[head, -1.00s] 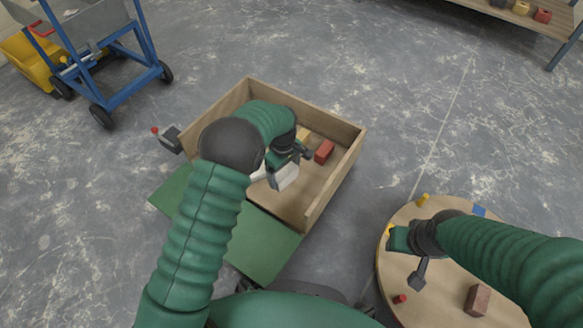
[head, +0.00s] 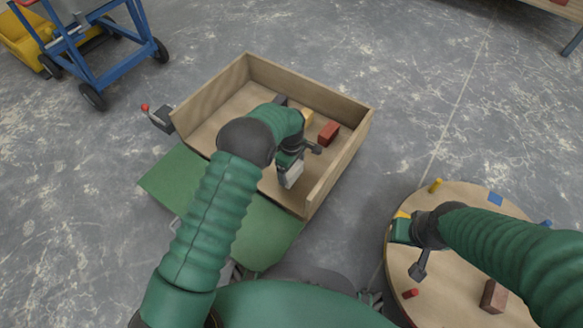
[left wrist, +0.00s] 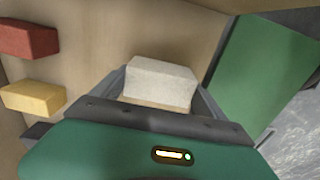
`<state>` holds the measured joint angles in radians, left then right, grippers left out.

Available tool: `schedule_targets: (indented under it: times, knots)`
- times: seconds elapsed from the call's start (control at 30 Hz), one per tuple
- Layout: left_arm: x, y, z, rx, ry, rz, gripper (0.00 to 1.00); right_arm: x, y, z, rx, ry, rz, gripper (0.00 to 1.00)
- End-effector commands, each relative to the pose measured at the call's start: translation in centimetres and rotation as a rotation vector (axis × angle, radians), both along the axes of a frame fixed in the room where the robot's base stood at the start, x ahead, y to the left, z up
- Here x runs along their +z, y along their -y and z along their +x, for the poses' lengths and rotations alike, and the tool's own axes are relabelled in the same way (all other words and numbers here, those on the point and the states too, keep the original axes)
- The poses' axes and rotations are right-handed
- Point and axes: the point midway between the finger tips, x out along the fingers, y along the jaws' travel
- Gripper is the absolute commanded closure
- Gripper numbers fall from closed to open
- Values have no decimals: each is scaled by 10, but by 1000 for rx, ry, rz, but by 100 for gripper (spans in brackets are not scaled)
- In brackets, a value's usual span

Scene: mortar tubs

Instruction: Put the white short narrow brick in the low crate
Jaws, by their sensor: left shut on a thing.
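The white short narrow brick (head: 294,175) is between the fingers of my left gripper (head: 288,178), which is shut on it. The left wrist view shows the brick's white face (left wrist: 160,80) between the fingertips. The gripper and brick are within the outline of the low wooden crate (head: 345,158), near its front side. I cannot tell whether the brick touches the crate floor. My right gripper (head: 400,231) is over the round table at the right; its fingers are not clear enough to judge.
A red brick (head: 328,132) and a yellow brick (head: 307,117) lie in the crate, behind my left gripper. A green panel (head: 170,185) lies at the crate's front. The round table (head: 455,290) holds pegs and a brown brick (head: 493,297). A blue cart (head: 120,60) stands at upper left.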

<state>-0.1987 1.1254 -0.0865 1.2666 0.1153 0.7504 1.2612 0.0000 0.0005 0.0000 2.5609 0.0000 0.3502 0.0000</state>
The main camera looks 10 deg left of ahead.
Motion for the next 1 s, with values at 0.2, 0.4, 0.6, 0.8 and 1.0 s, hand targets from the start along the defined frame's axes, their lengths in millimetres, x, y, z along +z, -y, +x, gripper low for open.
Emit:
schedule_targets:
  times: [0.2, 0.4, 0.6, 0.8, 1.0]
  knots:
    - [-23, 0, 0, -2, 0, 1, 80, -7, 0, 1, 0, 2, 0, 64]
    - [-23, 0, 1, -2, 1, 1, 80, -6, 0, 1, 0, 2, 0, 64]
    - [-24, 0, 0, -2, 1, 1, 80, -7, 0, 1, 0, 2, 0, 64]
    - [-28, 0, 1, -1, 1, 1, 80, -8, 0, 1, 0, 2, 0, 64]
    - [-32, 0, 1, -1, 1, 1, 80, -10, 0, 1, 0, 2, 0, 64]
